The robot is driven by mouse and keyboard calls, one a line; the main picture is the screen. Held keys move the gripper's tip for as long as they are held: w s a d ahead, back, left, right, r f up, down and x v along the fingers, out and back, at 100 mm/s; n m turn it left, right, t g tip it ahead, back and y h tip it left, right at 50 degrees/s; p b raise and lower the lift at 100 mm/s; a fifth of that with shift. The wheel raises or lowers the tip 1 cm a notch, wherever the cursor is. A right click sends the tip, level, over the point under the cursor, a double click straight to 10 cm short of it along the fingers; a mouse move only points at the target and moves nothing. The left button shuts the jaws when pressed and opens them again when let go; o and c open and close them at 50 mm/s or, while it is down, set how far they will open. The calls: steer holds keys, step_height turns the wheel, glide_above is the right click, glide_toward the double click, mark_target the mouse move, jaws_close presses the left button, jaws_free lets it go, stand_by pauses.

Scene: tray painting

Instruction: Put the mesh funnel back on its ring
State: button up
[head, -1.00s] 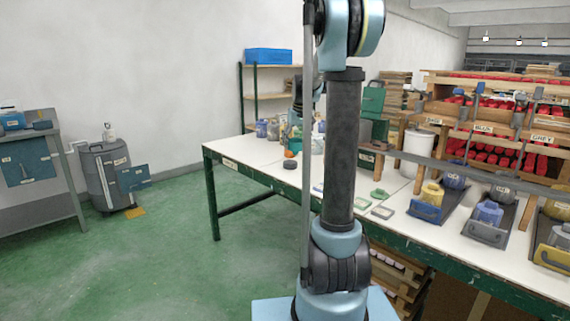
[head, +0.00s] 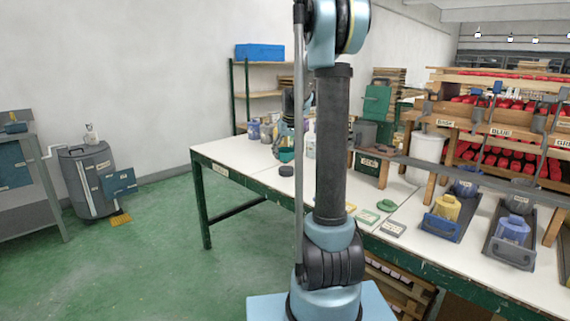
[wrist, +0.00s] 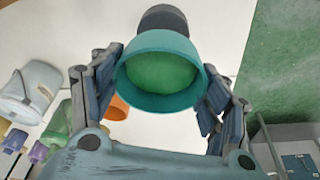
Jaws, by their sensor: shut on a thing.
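A round teal funnel (wrist: 130,92) with a green inner face sits between the two fingers of my gripper (wrist: 163,86) in the wrist view. The fingers are shut on its sides and its wide mouth faces the camera. In the head view a small teal shape (head: 286,156) shows above the table's far left part, beside my arm. It looks like the funnel, but my arm hides most of the gripper there. I cannot make out the funnel's ring for certain; an orange round thing (wrist: 117,107) lies partly hidden behind the funnel.
Bottles and jars stand close behind. A green piece (head: 370,216) and flat pads lie nearer. Trays with yellow and blue containers (head: 447,207) line the right side.

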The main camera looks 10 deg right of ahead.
mark_target(286, 159)
step_height(286, 159, down, 4)
steer(key=shift+s+d+r, duration=0.1)
steer(key=shift+r, duration=0.15)
steer(key=shift+c, duration=0.3)
steer(key=shift+s+f, duration=0.2)
steer(key=shift+s, duration=0.05)
steer(key=c, duration=0.4)
steer(key=o, duration=1.4)
steer(key=shift+f, duration=0.15)
steer(key=shift+o, duration=1)
steer(key=shift+w+f, duration=0.4)
steer(key=shift+w, duration=0.05)
steer(key=shift+s+r, duration=0.2)
steer(key=shift+r, duration=0.1)
steer(key=shift+r, duration=0.15)
